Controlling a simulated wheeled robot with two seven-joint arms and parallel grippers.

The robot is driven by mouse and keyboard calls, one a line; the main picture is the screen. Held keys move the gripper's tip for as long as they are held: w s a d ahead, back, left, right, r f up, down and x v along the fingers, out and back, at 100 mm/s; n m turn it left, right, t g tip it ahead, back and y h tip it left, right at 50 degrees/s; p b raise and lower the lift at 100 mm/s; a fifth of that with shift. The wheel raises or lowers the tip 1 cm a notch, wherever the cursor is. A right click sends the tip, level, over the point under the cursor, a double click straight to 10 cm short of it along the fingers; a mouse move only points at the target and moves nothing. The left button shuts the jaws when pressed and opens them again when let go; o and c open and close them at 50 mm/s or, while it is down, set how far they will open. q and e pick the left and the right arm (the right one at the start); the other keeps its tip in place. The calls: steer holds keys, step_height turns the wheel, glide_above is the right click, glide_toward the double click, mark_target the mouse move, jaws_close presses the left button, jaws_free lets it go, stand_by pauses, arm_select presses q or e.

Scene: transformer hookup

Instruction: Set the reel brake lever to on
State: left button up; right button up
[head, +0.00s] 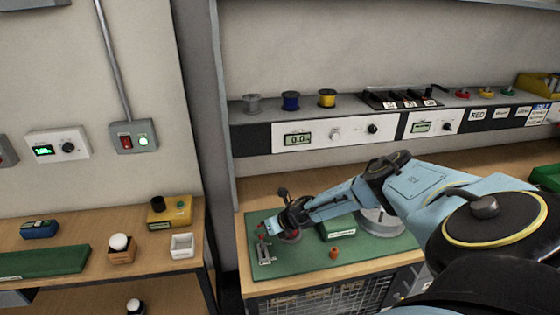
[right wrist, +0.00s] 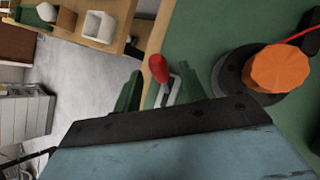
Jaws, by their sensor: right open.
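A lever with a red grip (right wrist: 158,68) and a pale metal stem stands on the green mat (right wrist: 205,30) in the right wrist view. I take it for the reel brake lever; its on and off marks cannot be read. My right gripper (right wrist: 177,78) is open, with its two green fingers on either side of the lever and no clear contact. In the head view my right gripper (head: 275,226) is low over the left part of the mat (head: 385,243), and its fingertips are hard to make out. My left gripper is not in view.
An orange faceted knob (right wrist: 280,68) on a dark round base is beside the right finger. A metal clamp-like fixture (head: 265,252), a green box (head: 338,230) and a small orange piece (head: 334,253) are on the mat. A gap separates this bench from the left table (head: 150,253).

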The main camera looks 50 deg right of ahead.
steer(key=p+v, duration=0.1)
steer(key=v, duration=0.7)
steer(key=shift+a+f, duration=0.1)
steer(key=shift+f, duration=0.05)
stand_by(0.3)
